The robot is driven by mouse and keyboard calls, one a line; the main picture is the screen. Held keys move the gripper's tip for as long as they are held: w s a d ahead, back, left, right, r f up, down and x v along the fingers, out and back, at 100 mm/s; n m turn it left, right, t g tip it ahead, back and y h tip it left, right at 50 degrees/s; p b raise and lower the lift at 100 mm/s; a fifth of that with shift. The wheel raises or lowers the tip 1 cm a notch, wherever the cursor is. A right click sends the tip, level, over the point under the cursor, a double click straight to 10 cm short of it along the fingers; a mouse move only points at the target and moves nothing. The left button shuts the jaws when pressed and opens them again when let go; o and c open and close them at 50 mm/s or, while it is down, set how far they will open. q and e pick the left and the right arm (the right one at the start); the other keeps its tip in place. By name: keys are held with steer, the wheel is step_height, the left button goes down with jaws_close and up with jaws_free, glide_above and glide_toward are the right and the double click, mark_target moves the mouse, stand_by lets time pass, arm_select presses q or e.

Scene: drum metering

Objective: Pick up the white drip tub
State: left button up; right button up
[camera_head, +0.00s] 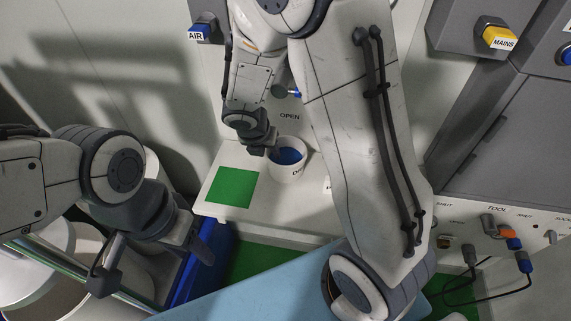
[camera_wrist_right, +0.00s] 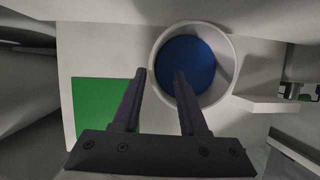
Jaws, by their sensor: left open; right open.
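The white drip tub (camera_head: 287,174) stands upright on a white shelf, with blue inside it; I cannot tell whether that is liquid or a blue bottom. It also shows in the right wrist view (camera_wrist_right: 226,88) as a white ring around blue. My right gripper (camera_head: 262,147) is open at the tub's left side. In the right wrist view its fingers (camera_wrist_right: 160,74) lie either side of the tub's left wall, one over the blue inside and one outside. I cannot tell how far down they reach. My left gripper (camera_head: 155,260) is open and empty at the lower left, away from the tub.
A green square (camera_head: 231,187) lies on the white shelf (camera_head: 217,212) left of the tub. A blue bin (camera_head: 212,262) and large white drums (camera_head: 45,285) are at lower left. A grey cabinet (camera_head: 510,140) and panel with cables stand right. My right arm hides the middle.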

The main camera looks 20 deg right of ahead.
mark_target(286, 160)
steer(key=b+x, duration=0.1)
steer(key=x, duration=0.4)
steer(key=shift+w+a+b, duration=0.15)
steer(key=shift+a+b, duration=0.1)
steer(key=shift+b, duration=0.15)
jaws_close()
stand_by(0.9)
